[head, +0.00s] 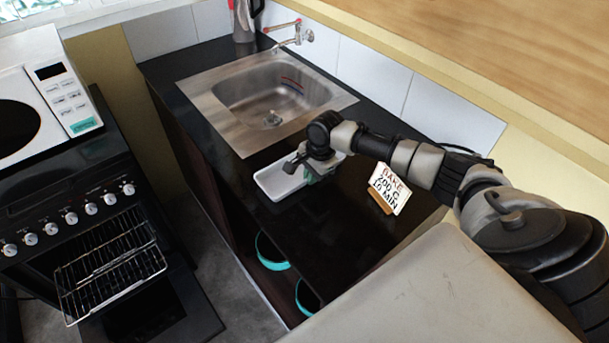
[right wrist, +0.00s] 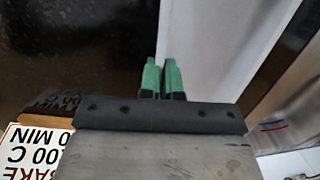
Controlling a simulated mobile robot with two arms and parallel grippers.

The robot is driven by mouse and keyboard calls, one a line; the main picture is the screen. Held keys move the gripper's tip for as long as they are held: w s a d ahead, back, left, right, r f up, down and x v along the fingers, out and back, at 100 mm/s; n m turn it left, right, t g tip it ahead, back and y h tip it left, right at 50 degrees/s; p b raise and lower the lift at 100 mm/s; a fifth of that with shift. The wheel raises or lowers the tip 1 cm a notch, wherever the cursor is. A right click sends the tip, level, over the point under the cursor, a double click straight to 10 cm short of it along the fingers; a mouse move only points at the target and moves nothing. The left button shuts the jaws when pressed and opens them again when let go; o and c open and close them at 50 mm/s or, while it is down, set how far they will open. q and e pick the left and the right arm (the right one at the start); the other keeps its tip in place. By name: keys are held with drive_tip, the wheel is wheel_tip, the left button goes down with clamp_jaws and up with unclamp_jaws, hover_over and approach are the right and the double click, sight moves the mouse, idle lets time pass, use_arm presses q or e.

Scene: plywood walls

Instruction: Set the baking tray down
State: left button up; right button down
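The baking tray (head: 278,182) is a shallow white rectangular tray over the black counter (head: 240,187), just in front of the sink. I cannot tell whether its base touches the counter. My right gripper (head: 314,173) is at the tray's right end. In the right wrist view, its green fingertips (right wrist: 162,72) are close together on either side of the edge of the white tray (right wrist: 215,45), pinching it. The fingers hide part of that edge. My left gripper is in neither view.
A steel sink (head: 226,107) with a tap (head: 291,36) lies behind the tray. A "BAKE 200 C 10 MIN" sign (head: 390,188) stands to its right. The oven at left is open with its wire rack (head: 110,272) out. Teal bowls (head: 270,252) sit below the counter.

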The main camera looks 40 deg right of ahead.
drive_tip(key=shift+a+f, duration=0.1)
drive_tip(key=shift+f, duration=0.05)
drive_tip(key=c, duration=1.3)
unclamp_jaws()
drive_tip(key=shift+c, duration=0.2)
wheel_tip(320, 180, up, 12)
drive_tip(key=s+d+b, duration=0.1)
drive_tip(key=shift+d+r+b, duration=0.2)
drive_tip(key=shift+d+b, duration=0.1)
drive_tip(key=shift+b, duration=0.1)
drive_tip(key=shift+f, duration=0.1)
